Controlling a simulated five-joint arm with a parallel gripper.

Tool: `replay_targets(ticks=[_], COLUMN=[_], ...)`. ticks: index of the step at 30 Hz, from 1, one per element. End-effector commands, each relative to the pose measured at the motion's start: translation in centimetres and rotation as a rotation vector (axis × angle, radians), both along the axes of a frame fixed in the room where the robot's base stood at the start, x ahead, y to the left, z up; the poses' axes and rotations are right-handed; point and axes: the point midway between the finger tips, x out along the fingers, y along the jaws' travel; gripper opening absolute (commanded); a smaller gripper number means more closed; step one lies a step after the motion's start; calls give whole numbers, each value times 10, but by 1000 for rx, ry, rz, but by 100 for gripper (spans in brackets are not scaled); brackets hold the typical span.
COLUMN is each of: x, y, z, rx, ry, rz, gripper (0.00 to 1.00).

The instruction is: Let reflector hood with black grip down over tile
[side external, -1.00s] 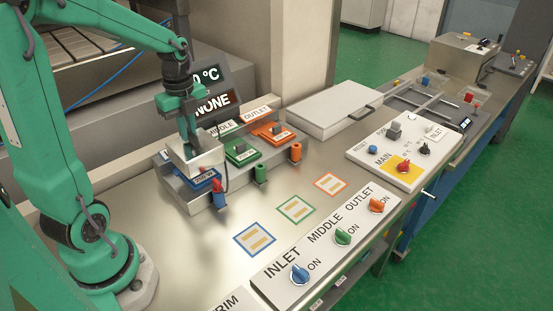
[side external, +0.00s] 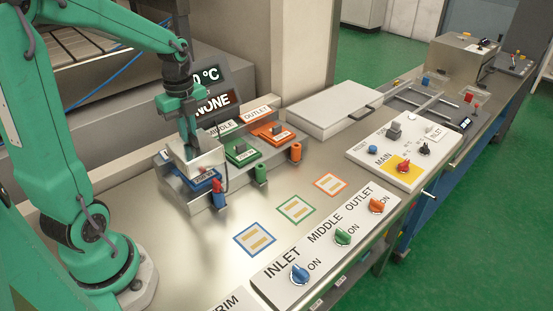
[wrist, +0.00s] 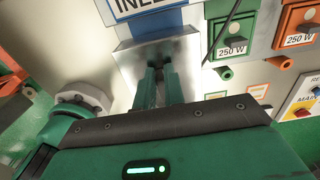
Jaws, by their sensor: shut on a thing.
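The reflector hood (side external: 207,157) is a bright metal box held upright at the inlet place of the stepped grey block. My gripper (side external: 188,150) is shut on its grip, which is mostly hidden between the fingers. In the wrist view the hood (wrist: 190,48) shows as a shiny plate around my gripper (wrist: 162,85). A blue tile (side external: 203,180) shows at the hood's front lower edge, and the hood hides the rest of it. I cannot tell whether the hood rests on the block or hangs just above it.
A green tile (side external: 241,152) and an orange tile (side external: 273,132) sit to the right on the block. Blue, green and orange plugs stand in front of it. A display (side external: 212,105) stands close behind my gripper.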

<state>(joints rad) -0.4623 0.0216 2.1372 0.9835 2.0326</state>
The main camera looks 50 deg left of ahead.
Motion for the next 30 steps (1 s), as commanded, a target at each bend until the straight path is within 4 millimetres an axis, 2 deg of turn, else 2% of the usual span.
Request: replay_targets(ticks=[30], x=[0], y=[0], z=[-18], rx=[0], ry=[0], rz=[0], gripper=[0])
